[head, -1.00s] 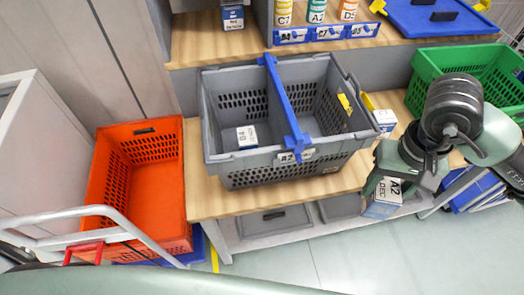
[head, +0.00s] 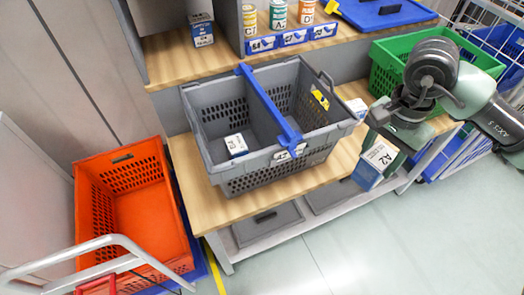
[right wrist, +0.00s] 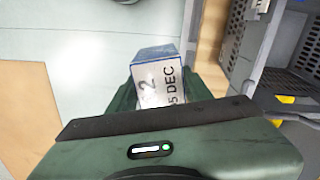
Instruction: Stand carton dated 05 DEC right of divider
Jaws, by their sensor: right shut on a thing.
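The carton (head: 377,160) is white and blue, with an A2 label in the head view. In the right wrist view the carton (right wrist: 158,80) shows "5 DEC"; the characters before it are hidden. My right gripper (head: 388,146) is shut on it and holds it in the air, tilted, right of the grey tote (head: 270,172) and in front of the shelf edge. A blue divider (head: 268,108) splits the tote into left and right compartments. The right compartment looks empty; a small white carton (head: 236,145) lies in the left one. My left gripper is not in view.
A green crate (head: 385,65) stands right of the tote, behind my right arm. Another small carton (head: 357,107) is on the wooden shelf beside the tote. An orange tote (head: 135,215) stands at left. Cans (head: 278,14) stand on the upper shelf.

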